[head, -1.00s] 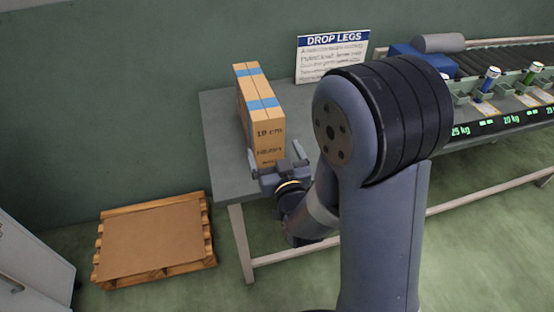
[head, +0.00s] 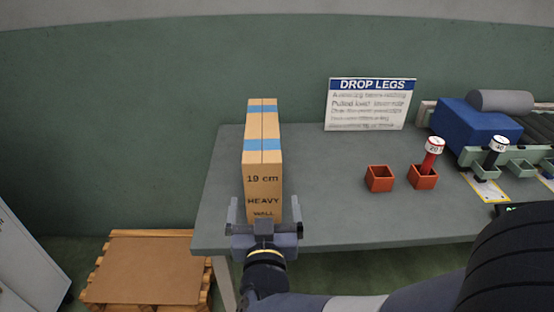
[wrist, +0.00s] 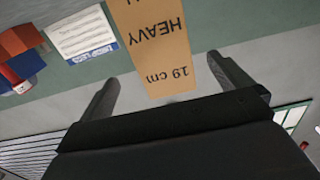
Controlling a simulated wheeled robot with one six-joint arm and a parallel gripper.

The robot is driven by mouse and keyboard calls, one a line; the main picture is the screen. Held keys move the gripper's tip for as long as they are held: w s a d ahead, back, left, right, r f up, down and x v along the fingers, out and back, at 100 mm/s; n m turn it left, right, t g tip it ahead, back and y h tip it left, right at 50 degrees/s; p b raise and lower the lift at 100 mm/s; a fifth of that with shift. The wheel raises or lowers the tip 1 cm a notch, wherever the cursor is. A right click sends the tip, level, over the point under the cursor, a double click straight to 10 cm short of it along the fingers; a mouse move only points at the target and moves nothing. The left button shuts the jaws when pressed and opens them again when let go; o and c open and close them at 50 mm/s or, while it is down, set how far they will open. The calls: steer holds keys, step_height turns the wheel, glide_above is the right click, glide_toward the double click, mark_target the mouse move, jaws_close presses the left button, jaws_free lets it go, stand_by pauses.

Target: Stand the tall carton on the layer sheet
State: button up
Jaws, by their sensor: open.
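The tall carton (head: 263,170) stands upright on the left part of the grey table. It is tan with blue tape bands and the words "19 cm" and "HEAVY WALL". My gripper (head: 263,208) is open at the carton's near face, with one finger to each side of its lower part. In the wrist view the carton (wrist: 155,45) shows upside down between and beyond the open fingers of my gripper (wrist: 168,90). I cannot tell whether the fingers touch it. The brown layer sheet (head: 140,268) lies flat and bare on a wooden pallet (head: 108,242) on the floor, lower left.
Two red-orange boxes (head: 379,178) stand on the table (head: 320,215), one holding a red-handled tool (head: 432,153). A "DROP LEGS" sign (head: 368,104) stands behind. A blue block (head: 472,125) and conveyor are at right. A white cabinet (head: 28,258) stands left of the pallet.

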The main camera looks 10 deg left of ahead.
mark_target(263, 173)
steer(key=x, duration=0.5)
steer(key=b+x, duration=0.1)
steer(key=x, duration=0.4)
steer(key=shift+w+a+f+b, duration=0.1)
steer(key=shift+w+a+b, duration=0.15)
steer(key=shift+a+b, duration=0.05)
steer(key=c, duration=1.5)
steer(key=shift+c, duration=0.8)
